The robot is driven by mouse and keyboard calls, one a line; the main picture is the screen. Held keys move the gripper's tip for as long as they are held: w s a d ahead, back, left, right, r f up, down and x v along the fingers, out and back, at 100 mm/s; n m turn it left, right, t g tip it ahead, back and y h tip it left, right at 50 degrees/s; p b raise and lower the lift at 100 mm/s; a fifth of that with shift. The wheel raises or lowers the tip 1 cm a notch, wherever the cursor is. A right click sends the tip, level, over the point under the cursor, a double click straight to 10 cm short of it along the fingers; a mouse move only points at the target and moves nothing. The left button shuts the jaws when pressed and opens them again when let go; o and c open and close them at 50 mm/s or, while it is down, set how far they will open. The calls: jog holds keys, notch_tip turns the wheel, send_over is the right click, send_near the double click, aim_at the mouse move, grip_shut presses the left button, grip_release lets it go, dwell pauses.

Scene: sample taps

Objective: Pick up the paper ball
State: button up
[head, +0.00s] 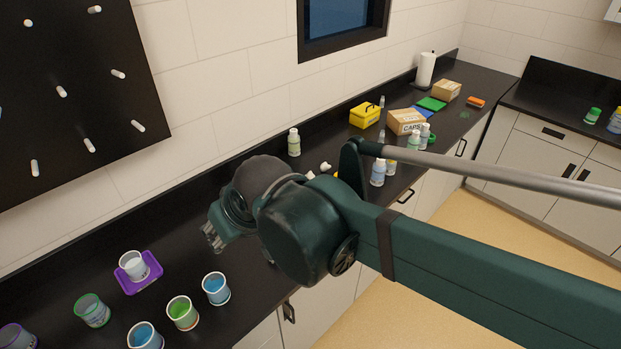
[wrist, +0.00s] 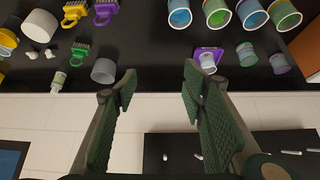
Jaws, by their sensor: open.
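Two small white lumps (wrist: 50,53) lie on the black counter at the left of the wrist view. Small white bits (head: 325,166) also show behind my arm in the head view. They are too small for me to tell whether one is the paper ball. My gripper (wrist: 158,80) is open, with nothing between its fingers, and is held above the counter near the wall. In the head view my gripper (head: 213,236) is well to the left of the white bits, and my arm hides part of the counter around them.
Several cups of coloured liquid, one blue (head: 216,289), stand at the front left. A white cup sits on a purple tray (head: 154,277). Bottles (head: 294,143), a yellow box (head: 364,114) and cardboard boxes stand farther back. Brushes (wrist: 76,12) and a grey cylinder (wrist: 104,71) show near my gripper.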

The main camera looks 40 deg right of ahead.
jog(key=w+d+r+m+g+h, duration=0.1)
jog(key=w+d+m, duration=0.3)
jog(key=w+d, duration=0.75)
jog(key=m+g+h+p, duration=0.1)
jog(key=m+g+h, duration=0.1)
jog(key=m+g, duration=0.5)
send_over(311, 173)
jog(key=s+a, duration=0.1)
jog(key=a, duration=0.1)
notch_tip(311, 173, down, 26)
jog(key=shift+r+m+t, duration=0.1)
jog(key=shift+m+t, duration=0.9)
jog(key=shift+t, duration=0.1)
jog(key=shift+p+x, duration=0.3)
jog(key=shift+x, duration=1)
